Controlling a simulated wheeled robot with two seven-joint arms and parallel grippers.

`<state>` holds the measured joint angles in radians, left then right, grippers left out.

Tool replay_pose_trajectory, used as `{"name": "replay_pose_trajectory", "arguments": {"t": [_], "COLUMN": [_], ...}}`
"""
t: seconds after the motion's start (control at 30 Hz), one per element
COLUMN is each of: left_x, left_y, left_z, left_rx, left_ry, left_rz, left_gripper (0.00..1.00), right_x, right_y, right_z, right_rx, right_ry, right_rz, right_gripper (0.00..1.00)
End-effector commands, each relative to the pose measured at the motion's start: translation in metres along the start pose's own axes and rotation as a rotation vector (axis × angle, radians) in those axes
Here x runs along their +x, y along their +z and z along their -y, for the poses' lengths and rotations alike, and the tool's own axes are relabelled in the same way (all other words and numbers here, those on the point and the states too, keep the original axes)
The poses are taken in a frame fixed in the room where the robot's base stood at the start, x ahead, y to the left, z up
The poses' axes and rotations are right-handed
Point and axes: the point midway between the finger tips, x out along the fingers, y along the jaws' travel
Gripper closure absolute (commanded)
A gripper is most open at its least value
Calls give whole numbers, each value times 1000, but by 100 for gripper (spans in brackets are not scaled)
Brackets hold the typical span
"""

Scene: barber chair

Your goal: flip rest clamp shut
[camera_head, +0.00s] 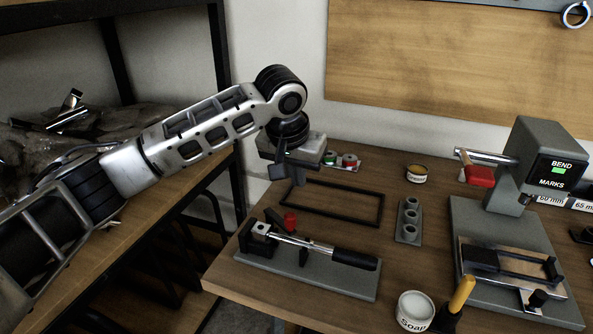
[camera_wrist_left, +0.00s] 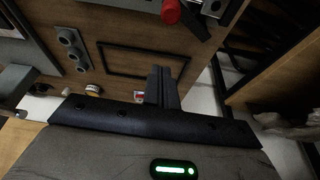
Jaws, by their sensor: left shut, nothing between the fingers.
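The rest clamp is a dark arm with a red knob (camera_head: 290,222) on a grey rest base (camera_head: 325,283) at the front of the bench. Its arm appears tilted up behind a metal rod with a black handle (camera_head: 355,258), not lying across it. The red knob also shows at the top edge of the left wrist view (camera_wrist_left: 171,11). My left gripper (camera_head: 288,178) points down behind and above the clamp, shut and empty, apart from the knob. In the left wrist view its fingers (camera_wrist_left: 163,85) are together. My right gripper is not in view.
A thin black frame (camera_head: 350,218) lies behind the rest. A grey block with holes (camera_head: 409,221), a soap tin (camera_head: 414,310), a yellow-handled tool (camera_head: 461,295) and a bend-marks machine (camera_head: 545,165) stand to the right. A side shelf (camera_head: 170,185) is at left.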

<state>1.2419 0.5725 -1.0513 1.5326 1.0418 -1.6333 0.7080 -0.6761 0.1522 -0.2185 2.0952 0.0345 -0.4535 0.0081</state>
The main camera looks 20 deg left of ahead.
Motion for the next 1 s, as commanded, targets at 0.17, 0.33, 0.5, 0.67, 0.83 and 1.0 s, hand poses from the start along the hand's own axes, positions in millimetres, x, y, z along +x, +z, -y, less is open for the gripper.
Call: {"name": "replay_pose_trajectory", "arguments": {"t": [0.17,0.33,0.5,0.67,0.83,1.0], "left_x": [37,58,50,46,45,45], "left_y": [1,3,24,35,38,38], "left_z": [0,0,0,0,-1,-1], "left_rx": [1,4,5,4,2,2], "left_ry": [0,0,1,1,2,2], "left_rz": [2,-3,-2,-2,-2,-2], "left_gripper": [100,100,100,100,100,100], "right_x": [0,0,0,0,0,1], "right_y": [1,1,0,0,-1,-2], "right_z": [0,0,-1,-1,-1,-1], "right_rx": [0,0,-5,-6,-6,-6], "right_ry": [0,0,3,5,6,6], "right_rz": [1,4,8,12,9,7], "right_gripper": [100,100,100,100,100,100]}}
